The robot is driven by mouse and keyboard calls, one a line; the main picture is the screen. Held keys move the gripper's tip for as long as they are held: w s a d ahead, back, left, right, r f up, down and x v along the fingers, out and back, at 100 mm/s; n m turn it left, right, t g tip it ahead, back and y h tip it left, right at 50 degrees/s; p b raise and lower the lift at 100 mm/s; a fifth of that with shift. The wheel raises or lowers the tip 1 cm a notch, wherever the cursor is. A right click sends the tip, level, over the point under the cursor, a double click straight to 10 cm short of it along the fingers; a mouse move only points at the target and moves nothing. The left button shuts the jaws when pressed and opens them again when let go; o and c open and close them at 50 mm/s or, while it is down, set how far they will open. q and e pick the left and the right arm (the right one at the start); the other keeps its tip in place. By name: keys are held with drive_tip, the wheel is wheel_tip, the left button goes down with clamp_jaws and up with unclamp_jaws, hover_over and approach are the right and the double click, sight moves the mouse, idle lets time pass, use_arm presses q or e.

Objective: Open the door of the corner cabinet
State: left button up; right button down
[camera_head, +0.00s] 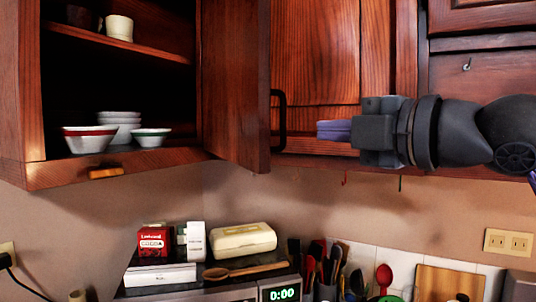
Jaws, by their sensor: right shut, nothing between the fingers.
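The corner cabinet (30,90) is at the upper left with its interior in plain view. Its wooden door (237,80) stands swung out to the right of the opening. A dark bar handle (282,122) is on the door's right side, near its free edge. My right gripper (322,130) comes in from the right, its bluish fingers shut and empty, pointing left toward the handle. A small gap shows between fingertips and handle; they look apart. My left gripper is not in view.
Bowls (90,138) and a cup (119,27) stand on the cabinet shelves. More wooden cabinet fronts (315,50) lie behind my right gripper. Below are a bread-box-like case (243,239), a cocoa box (153,240), utensils and a cutting board (447,283). Open air lies beneath the door.

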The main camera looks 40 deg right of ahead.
sight(282, 128)
drive_tip(key=w+p, duration=0.1)
drive_tip(key=w, duration=0.1)
drive_tip(key=w+p, duration=0.2)
drive_tip(key=w, duration=0.1)
drive_tip(key=w+p, duration=0.2)
drive_tip(key=w, duration=0.1)
drive_tip(key=shift+w+a+r, duration=0.2)
drive_tip(key=shift+w+a, duration=0.05)
drive_tip(key=shift+a, duration=0.05)
drive_tip(key=shift+w+f, duration=0.15)
drive_tip(key=shift+w, duration=0.05)
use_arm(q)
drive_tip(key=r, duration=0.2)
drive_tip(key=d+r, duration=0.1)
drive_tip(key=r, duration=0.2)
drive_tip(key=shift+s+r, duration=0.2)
use_arm(e)
drive_tip(key=shift+a, duration=0.1)
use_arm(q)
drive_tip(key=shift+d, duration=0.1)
